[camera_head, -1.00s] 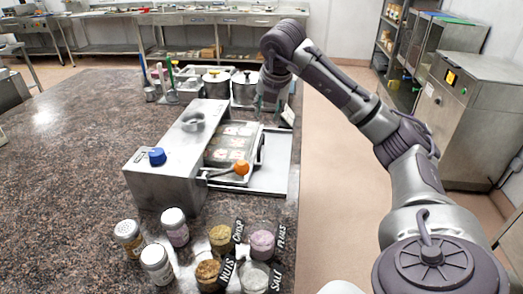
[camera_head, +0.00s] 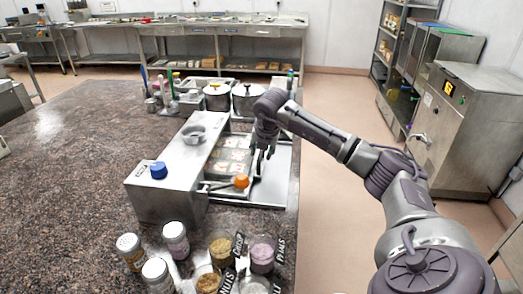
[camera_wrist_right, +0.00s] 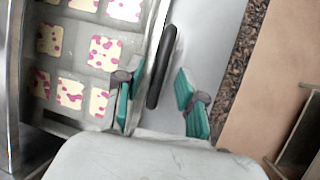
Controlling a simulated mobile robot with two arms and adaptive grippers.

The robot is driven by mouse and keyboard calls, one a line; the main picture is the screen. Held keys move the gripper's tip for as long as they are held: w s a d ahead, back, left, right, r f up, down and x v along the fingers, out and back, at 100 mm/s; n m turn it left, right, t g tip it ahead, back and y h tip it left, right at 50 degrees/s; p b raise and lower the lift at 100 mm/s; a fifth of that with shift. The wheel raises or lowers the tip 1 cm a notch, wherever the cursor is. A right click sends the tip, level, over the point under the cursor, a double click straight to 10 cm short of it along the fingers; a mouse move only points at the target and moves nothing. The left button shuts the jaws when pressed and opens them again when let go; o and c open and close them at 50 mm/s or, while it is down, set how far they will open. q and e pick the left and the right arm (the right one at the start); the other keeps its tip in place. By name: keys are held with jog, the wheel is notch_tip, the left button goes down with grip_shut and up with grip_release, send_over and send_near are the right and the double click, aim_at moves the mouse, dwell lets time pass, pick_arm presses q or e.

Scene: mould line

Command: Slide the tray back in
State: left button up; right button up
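The tray (camera_head: 248,166) lies partly out of the right side of the steel housing (camera_head: 165,198), over a flat metal base (camera_head: 270,190). It holds several cream squares with pink spots, clear in the right wrist view (camera_wrist_right: 70,94). A black handle (camera_wrist_right: 163,65) runs along the tray's outer edge. My right gripper (camera_head: 264,152) is over that edge, pointing down. In the right wrist view its teal-padded fingers (camera_wrist_right: 157,103) are apart, with the handle's near end between them; I cannot tell whether they touch it. My left gripper is not in view.
An orange-knobbed lever (camera_head: 241,181) sits at the tray's near side. A blue knob (camera_head: 158,170) and a grey ring (camera_head: 194,133) are on the housing.

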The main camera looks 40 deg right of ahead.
aim_at(229, 154)
grip_shut()
dwell(0.3)
jog(key=shift+w, duration=0.1)
jog(key=w+a, duration=0.4)
jog(key=w, duration=0.1)
jog(key=w+a, duration=0.2)
jog(key=shift+w, duration=0.2)
jog(key=shift+r, duration=0.1)
grip_release()
jog(key=shift+w+a, duration=0.15)
